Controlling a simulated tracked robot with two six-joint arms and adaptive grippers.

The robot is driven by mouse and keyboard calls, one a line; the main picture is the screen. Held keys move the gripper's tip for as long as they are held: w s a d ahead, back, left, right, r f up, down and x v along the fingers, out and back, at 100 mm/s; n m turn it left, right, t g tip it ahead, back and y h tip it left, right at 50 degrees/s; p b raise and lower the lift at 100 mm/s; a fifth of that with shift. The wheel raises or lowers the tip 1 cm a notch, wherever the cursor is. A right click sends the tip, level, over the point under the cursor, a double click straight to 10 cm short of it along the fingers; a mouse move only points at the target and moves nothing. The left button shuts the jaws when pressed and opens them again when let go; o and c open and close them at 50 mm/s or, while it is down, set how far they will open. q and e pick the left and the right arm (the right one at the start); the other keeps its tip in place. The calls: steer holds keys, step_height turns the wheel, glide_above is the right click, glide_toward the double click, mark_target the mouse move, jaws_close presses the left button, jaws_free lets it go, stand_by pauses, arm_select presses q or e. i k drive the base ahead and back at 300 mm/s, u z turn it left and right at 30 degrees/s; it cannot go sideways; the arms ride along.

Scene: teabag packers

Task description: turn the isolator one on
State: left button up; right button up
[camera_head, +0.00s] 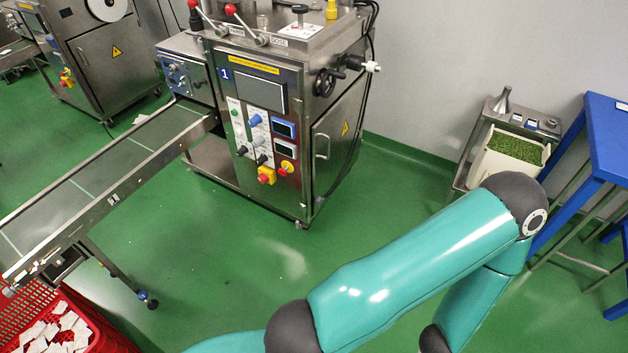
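The machine marked with a blue "1" (225,73) stands at the upper middle, its control panel (262,125) facing me. A round yellow and red rotary switch (286,167), which looks like the isolator, sits at the panel's lower right. It is too small to tell its position. A red button on a yellow box (266,175) is just below and left of it. A teal arm of mine crosses the lower right, well apart from the panel. Neither of my grippers shows.
A conveyor (110,170) runs from the machine to the lower left, above a red crate (100,330) of white teabags. Green floor before the panel is clear.

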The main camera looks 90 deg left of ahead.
mark_target(263, 178)
steer(key=z, duration=0.35)
steer(key=i, duration=0.3)
steer(key=u, duration=2.1)
steer(key=i, duration=0.2)
steer(key=u, duration=1.9)
steer(key=k, duration=0.45)
steer(key=u, duration=0.5)
steer(key=i, duration=1.5)
steer(key=z, duration=0.4)
